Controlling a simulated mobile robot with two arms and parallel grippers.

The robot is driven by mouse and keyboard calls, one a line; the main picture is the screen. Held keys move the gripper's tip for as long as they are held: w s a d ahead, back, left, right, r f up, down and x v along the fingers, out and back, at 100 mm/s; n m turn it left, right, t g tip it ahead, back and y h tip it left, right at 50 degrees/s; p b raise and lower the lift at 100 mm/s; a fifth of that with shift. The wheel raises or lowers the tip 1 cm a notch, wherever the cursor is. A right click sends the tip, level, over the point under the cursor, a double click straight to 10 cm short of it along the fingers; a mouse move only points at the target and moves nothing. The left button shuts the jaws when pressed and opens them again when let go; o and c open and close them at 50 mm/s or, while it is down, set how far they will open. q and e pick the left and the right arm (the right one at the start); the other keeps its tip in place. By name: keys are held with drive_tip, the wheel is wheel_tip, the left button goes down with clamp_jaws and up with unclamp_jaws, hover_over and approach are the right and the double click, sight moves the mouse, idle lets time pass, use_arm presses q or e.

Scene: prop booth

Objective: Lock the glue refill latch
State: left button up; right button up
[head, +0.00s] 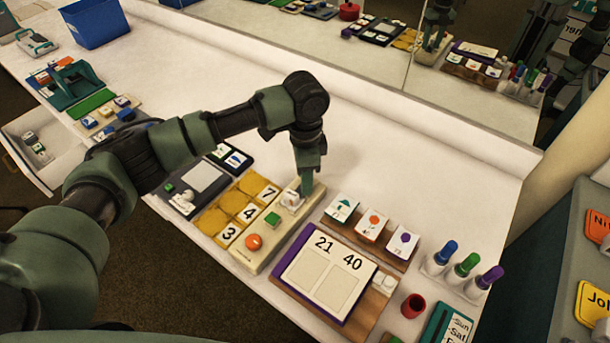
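A long cream panel (262,255) lies on the table, with an orange round knob (254,242), a green square (272,219) and a white block (291,200) at its far end. No part is labelled as the glue refill latch; this panel may carry it. My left gripper (306,190) points down at the panel's far end, right beside the white block. Whether it touches the block cannot be told. Its fingers show edge-on as one narrow shape, so their opening is unclear. My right gripper is not in view.
Number cards 3, 4, 7 (249,212) lie left of the panel. A purple-edged board (325,275) and picture cards (373,224) lie to the right, with capped markers (466,265) beyond. A mirror (480,75) stands along the back. The white table behind my gripper is clear.

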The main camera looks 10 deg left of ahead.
use_arm(q)
wheel_tip(320, 180, up, 8)
drive_tip(key=shift+f, duration=0.1)
idle(0.7)
